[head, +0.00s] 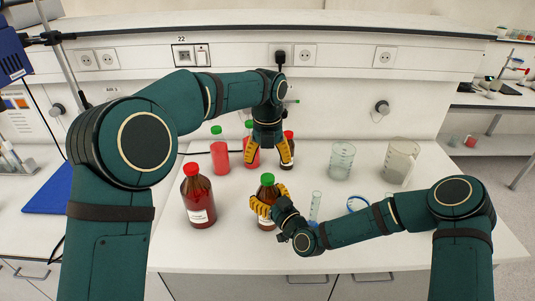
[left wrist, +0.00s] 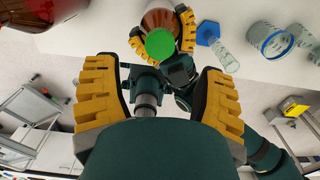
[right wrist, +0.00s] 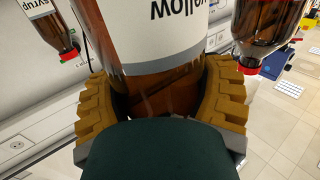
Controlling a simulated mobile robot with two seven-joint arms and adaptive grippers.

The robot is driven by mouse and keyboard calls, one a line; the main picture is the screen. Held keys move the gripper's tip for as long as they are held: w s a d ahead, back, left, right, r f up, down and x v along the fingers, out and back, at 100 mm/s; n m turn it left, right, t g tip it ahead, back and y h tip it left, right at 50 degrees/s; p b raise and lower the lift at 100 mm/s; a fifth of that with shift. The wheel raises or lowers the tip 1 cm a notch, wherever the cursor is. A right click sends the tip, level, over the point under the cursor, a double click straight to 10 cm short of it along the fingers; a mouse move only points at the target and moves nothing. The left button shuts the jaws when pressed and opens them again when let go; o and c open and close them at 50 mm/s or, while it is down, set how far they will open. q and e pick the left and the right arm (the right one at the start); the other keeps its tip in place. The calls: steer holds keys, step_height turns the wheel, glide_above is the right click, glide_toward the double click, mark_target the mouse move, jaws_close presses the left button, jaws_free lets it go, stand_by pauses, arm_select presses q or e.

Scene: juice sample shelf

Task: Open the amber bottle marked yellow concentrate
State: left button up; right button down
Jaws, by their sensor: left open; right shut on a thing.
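The amber bottle (head: 267,191) has a green cap (head: 267,179) and is upright at the middle front of the bench. In the right wrist view its white label (right wrist: 160,25) shows upside down, with part of the word "yellow" legible. My right gripper (head: 268,207) is shut around its body; I cannot tell if its base touches the bench. My left gripper (head: 268,155) points down, open and empty, behind and above the bottle in the head view. In the left wrist view the green cap (left wrist: 160,44) shows beyond and between its open fingers, apart from them.
A red-capped amber bottle (head: 199,198) stands to the left. Green-capped red bottles (head: 221,153) and a dark red-capped bottle (head: 288,150) stand behind. Beakers (head: 341,161), a thin cylinder (head: 315,207) and a blue-rimmed glass (head: 357,204) are to the right.

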mark_target(268, 177)
arm_select(q)
steer(key=shift+f, duration=3.55)
jaws_close()
